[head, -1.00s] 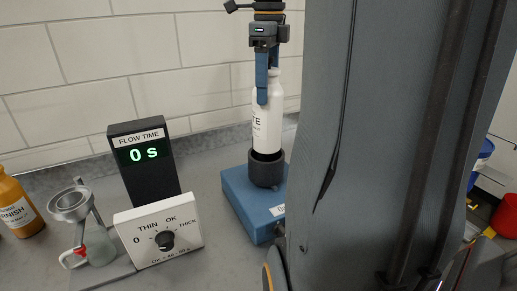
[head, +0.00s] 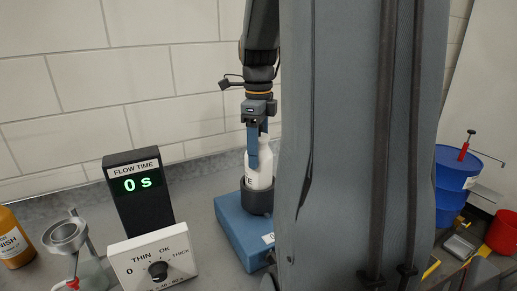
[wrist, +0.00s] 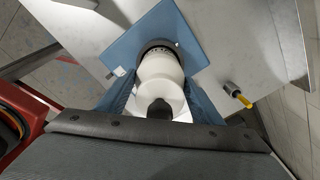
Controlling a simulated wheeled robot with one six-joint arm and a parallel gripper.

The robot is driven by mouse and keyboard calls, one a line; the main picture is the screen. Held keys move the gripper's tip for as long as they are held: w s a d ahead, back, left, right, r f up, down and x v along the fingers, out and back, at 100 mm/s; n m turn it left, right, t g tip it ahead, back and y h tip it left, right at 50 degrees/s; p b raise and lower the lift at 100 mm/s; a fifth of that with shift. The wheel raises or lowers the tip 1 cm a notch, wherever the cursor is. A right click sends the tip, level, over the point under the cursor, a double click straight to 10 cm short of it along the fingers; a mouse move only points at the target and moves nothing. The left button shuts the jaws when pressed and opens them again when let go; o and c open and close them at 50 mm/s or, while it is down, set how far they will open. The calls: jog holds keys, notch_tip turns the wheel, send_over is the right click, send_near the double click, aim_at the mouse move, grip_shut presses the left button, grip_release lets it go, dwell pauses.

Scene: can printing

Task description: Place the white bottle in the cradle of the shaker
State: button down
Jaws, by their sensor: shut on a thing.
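The white bottle (head: 259,166) stands upright with its lower part inside the dark round cradle (head: 258,200) of the blue shaker (head: 238,229). My gripper (head: 258,150) is above it, with its blue fingers shut on the bottle's upper part. In the wrist view the bottle (wrist: 161,82) is between the two fingers, its base inside the cradle ring (wrist: 158,46). The bottle's lower part is hidden by the cradle wall. My own column hides the right part of the shaker in the head view.
Left of the shaker stand a black flow-time display (head: 139,190) reading 0 s, a white dial box (head: 153,261), a metal cup on a stand (head: 65,236) and an orange varnish bottle (head: 13,240).

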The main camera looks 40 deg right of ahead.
jog(key=c, duration=0.5)
grip_release()
jog(key=shift+f, duration=0.1)
jog(key=shift+c, duration=0.2)
notch_tip(320, 180, up, 12)
jog(key=b, duration=0.3)
